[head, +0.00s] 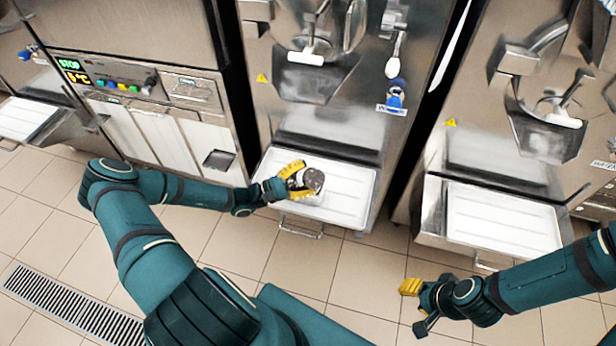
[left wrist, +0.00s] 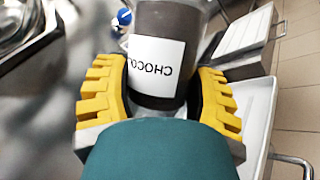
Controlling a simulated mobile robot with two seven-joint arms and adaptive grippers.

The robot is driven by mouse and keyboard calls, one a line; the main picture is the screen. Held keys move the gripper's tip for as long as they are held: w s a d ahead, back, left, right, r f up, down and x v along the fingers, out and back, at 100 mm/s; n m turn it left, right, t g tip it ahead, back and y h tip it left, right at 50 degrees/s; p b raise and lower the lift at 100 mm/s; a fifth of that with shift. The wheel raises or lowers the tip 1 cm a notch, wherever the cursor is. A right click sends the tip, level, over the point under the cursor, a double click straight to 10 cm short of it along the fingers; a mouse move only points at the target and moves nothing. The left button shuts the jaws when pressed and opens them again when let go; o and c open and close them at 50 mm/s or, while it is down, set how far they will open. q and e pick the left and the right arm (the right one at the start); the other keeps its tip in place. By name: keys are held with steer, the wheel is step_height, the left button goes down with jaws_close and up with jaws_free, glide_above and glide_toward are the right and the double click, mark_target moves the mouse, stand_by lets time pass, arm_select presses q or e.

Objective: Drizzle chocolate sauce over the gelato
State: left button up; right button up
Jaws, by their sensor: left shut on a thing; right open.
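My left gripper (head: 293,180) is shut on a chocolate sauce bottle (head: 313,180) above the white drip tray (head: 345,195) of the middle freezer. In the left wrist view the bottle (left wrist: 165,48) is dark with a white label that partly reads "CHOCO", the letters upside down. The yellow fingers of the left gripper (left wrist: 165,95) are on both sides of it. My right gripper (head: 410,288) is open and empty at the lower right, above the floor. I cannot make out any gelato in either view.
The middle freezer (head: 330,110) has a spout and a handle above its tray. Another freezer (head: 540,100) with a white tray (head: 500,220) stands to the right. A unit with a lit display (head: 75,70) stands to the left. The tiled floor (head: 350,275) in front is clear.

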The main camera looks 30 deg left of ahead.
stand_by(0.4)
arm_select(q)
steer(key=m+g+p, duration=0.1)
steer(key=m, duration=0.2)
steer(key=shift+r+p, duration=0.15)
steer(key=shift+p, duration=0.2)
steer(key=shift+m+g, duration=0.3)
steer(key=shift+m, duration=0.5)
steer(key=shift+p, duration=0.35)
steer(key=shift+r+m+g+p, duration=0.3)
steer(key=shift+r+m+p, duration=0.05)
steer(key=shift+m+p, duration=0.4)
steer(key=shift+r+m+g+y+p, duration=0.3)
steer(key=shift+r+m+p, duration=0.1)
steer(key=shift+m+p, duration=0.45)
steer(key=shift+r+m+g+y+p, duration=0.2)
steer(key=shift+r+m+g+p, duration=0.15)
steer(key=shift+m+p, duration=0.45)
